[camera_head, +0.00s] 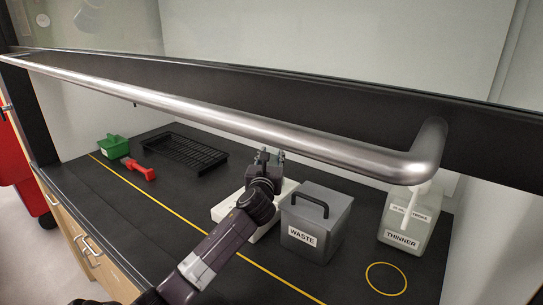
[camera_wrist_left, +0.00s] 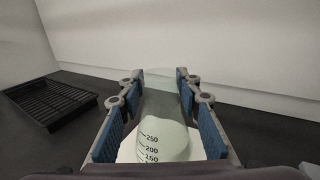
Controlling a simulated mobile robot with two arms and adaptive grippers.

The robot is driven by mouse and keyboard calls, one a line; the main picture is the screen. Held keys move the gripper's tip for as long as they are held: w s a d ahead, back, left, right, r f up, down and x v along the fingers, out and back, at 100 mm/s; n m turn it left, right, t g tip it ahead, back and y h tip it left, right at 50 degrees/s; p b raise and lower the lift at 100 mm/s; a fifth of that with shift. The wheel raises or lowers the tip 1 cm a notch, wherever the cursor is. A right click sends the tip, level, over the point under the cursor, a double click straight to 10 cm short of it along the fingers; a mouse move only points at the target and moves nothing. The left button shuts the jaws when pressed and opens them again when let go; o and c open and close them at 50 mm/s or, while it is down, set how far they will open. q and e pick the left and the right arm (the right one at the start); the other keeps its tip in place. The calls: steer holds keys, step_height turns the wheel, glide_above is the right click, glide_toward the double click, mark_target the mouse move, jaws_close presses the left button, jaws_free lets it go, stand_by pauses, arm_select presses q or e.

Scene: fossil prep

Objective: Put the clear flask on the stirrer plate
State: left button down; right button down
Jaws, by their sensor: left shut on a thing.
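The clear flask (camera_wrist_left: 163,135) is between the blue-padded fingers of my left gripper (camera_wrist_left: 160,88) in the left wrist view, with its dark volume marks facing the camera. My left gripper is shut on it. In the head view my left gripper (camera_head: 268,156) is over the white stirrer plate (camera_head: 228,209), and the flask is hidden behind the gripper and arm. The plate also shows in the left wrist view as a pale surface (camera_wrist_left: 128,150) below the flask. I cannot tell whether the flask touches the plate. My right gripper is not in view.
A grey WASTE bin (camera_head: 318,222) stands close to the right of the plate. A THINNER container (camera_head: 408,222) is farther right. A black rack (camera_head: 185,152), red tool (camera_head: 138,170) and green container (camera_head: 114,146) are left. A metal sash bar (camera_head: 215,117) crosses in front.

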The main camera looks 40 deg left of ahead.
arm_select(q)
steer(key=c, duration=1.4)
jaws_free()
steer(key=shift+f, duration=0.15)
steer(key=shift+r, duration=0.25)
steer(key=shift+s+d+f, duration=0.1)
steer(key=shift+s+d, duration=0.15)
steer(key=shift+s, duration=0.05)
steer(key=v, duration=1.1)
steer(key=shift+b, duration=0.35)
steer(key=shift+d, duration=0.1)
